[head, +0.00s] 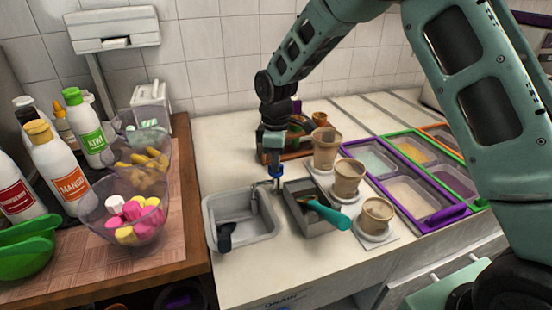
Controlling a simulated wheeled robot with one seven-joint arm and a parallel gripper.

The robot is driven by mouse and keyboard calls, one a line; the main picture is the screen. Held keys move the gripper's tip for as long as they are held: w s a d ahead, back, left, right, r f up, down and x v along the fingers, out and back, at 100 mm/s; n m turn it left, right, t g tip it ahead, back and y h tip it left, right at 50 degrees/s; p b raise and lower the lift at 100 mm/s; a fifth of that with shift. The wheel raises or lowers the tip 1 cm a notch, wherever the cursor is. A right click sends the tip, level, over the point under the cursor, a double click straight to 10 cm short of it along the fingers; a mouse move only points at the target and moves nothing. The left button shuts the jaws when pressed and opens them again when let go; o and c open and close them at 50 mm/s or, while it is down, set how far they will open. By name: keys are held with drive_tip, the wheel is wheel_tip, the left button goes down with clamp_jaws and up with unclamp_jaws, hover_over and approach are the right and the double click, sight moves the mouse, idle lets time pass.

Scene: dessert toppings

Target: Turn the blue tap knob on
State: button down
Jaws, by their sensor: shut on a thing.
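The blue tap knob (275,170) is a small blue shape at the back right edge of the small sink (211,222), mostly covered by my gripper. The metal tap (260,187) stands beside it at the sink's rim. My gripper (274,160) points straight down from above and is shut on the knob. The fingertips are small and dark here, so the exact hold and the knob's turn angle cannot be made out. No water stream is clear from this view.
A grey tray with a teal-handled scoop (334,215) sits right of the sink. Several paper cups (347,180) stand close by, with purple-framed topping bins (443,216) further right. Clear bowls of sweets (125,222) and sauce bottles (62,172) stand left. The front counter (300,262) is clear.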

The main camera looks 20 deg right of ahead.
drive_tip(key=m+p, duration=0.1)
drive_tip(key=m, duration=0.5)
drive_tip(key=shift+r, duration=0.1)
drive_tip(key=m, duration=0.6)
drive_tip(key=shift+w+m+p, duration=0.1)
drive_tip(key=shift+m+p, duration=0.2)
drive_tip(key=shift+p, duration=0.1)
drive_tip(key=c, duration=1.5)
unclamp_jaws()
drive_tip(key=shift+o, duration=0.2)
wheel_tip(320, 180, up, 17)
drive_tip(key=b, duration=0.1)
drive_tip(key=shift+r+b, duration=0.15)
drive_tip(key=shift+b, duration=0.25)
